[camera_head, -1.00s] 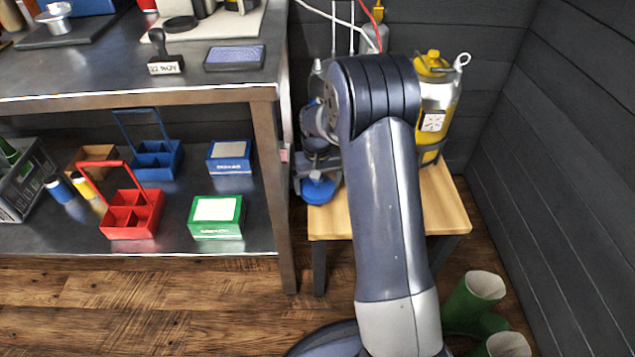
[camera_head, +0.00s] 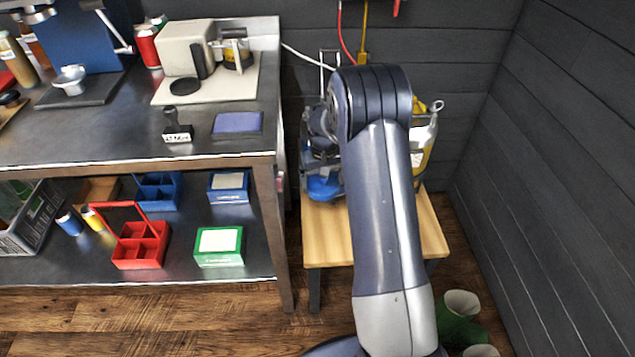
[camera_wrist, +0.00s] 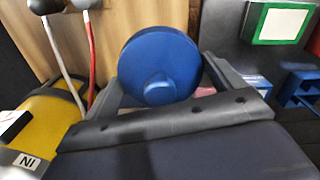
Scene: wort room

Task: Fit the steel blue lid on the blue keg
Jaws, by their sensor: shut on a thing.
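The steel blue lid (camera_wrist: 160,55), a round disc with a small round knob, sits between the fingers of my gripper (camera_wrist: 165,82) in the wrist view. My gripper is shut on it. In the head view, my gripper (camera_head: 322,160) and a blue round part (camera_head: 322,188), apparently the lid, show left of my arm, over the left part of the wooden stool top (camera_head: 328,235). I cannot pick out the blue keg for certain; my arm and gripper cover much of the stool. Whether the lid touches anything is unclear.
A yellow and silver keg (camera_head: 424,140) stands on the stool, partly behind my arm. Hoses (camera_head: 345,40) hang above. A steel workbench (camera_head: 130,150) with a lower shelf is close on the left. Dark walls close the right and back; green boots (camera_head: 455,325) stand on the floor.

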